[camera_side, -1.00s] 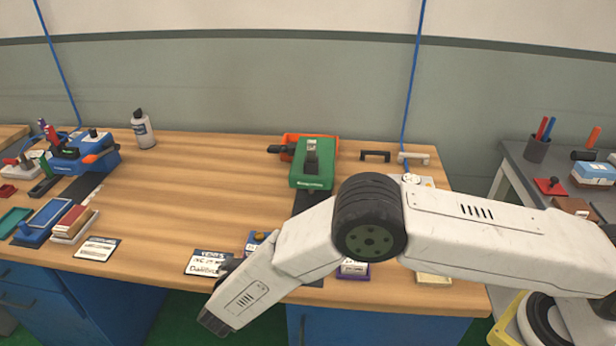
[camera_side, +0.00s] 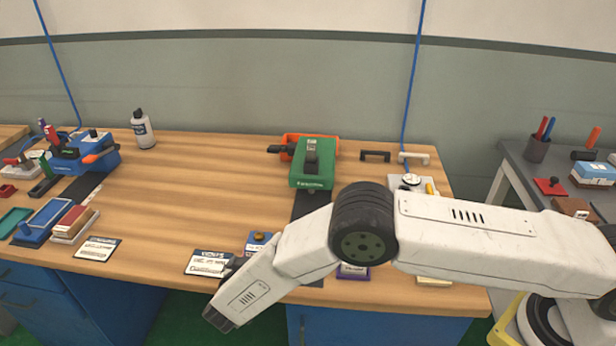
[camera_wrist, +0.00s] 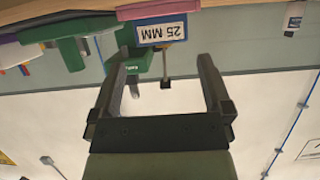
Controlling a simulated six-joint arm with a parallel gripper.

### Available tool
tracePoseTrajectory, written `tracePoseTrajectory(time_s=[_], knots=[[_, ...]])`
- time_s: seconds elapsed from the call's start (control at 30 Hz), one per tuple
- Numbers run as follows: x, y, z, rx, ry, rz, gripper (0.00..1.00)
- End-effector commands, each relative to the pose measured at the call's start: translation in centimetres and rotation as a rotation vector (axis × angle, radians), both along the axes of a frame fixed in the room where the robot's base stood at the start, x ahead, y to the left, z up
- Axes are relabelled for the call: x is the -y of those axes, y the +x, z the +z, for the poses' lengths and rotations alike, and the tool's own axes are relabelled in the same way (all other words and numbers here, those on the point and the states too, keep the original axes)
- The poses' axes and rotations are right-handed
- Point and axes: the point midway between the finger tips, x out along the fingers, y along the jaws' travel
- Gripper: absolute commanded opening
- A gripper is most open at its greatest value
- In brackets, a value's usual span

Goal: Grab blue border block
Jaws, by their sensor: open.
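A blue-bordered block with a white "25 MM" label (camera_wrist: 162,31) shows upside down at the top middle of the wrist view, against a pink-mauve piece (camera_wrist: 155,10). My gripper (camera_wrist: 164,62) is open there, its two black fingers apart with nothing between them. The block shows beyond the fingertips, between their lines. In the side view, a small blue block with a white label (camera_side: 258,241) sits near the table's front edge, partly behind my arm. I cannot tell whether it is the same block. My fingers are mostly hidden in that view.
A green machine (camera_side: 313,168) stands at the table's back middle, with an orange bin (camera_side: 292,141) behind it. A label card (camera_side: 208,262) lies by the front edge. Blue trays (camera_side: 45,220) and a bottle (camera_side: 143,131) are at left. The table's left middle is clear.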

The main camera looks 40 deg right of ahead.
Motion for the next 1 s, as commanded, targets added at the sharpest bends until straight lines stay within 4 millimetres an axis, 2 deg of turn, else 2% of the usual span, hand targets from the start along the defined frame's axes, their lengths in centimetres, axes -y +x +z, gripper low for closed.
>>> tracePoseTrajectory(time_s=[0.4, 0.97, 1.0], knots=[[2.7, 2.9, -1.7, 0.0, 0.0, 0.0, 1.0], [3.0, 3.1, -1.8, 0.0, 0.001, 0.001, 1.0], [3.0, 3.1, -1.8, 0.0, 0.001, 0.001, 0.97]])
